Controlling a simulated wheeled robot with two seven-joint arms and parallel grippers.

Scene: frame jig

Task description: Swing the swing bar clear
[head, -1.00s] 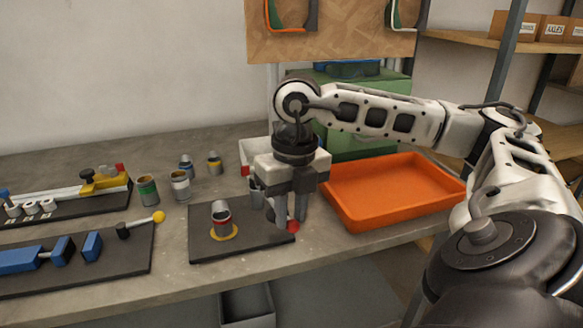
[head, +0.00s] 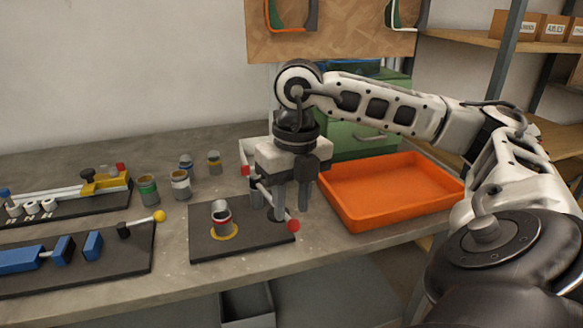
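The swing bar (head: 267,195) is a thin grey rod with a red ball (head: 293,226) at its near end. It lies over the right part of a dark plate (head: 205,250), beside a grey cup with a red band (head: 222,222) standing on a yellow ring. My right gripper (head: 291,208) points down just behind the bar, its two fingers apart with nothing visible held between them. The bar crosses in front of its left finger; I cannot tell whether they touch. The bar's far end is partly hidden near the gripper. My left gripper is out of view.
An orange tray (head: 347,221) stands right of the plate. Several small cans, including a green one (head: 148,190), stand behind left. The bench between is clear.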

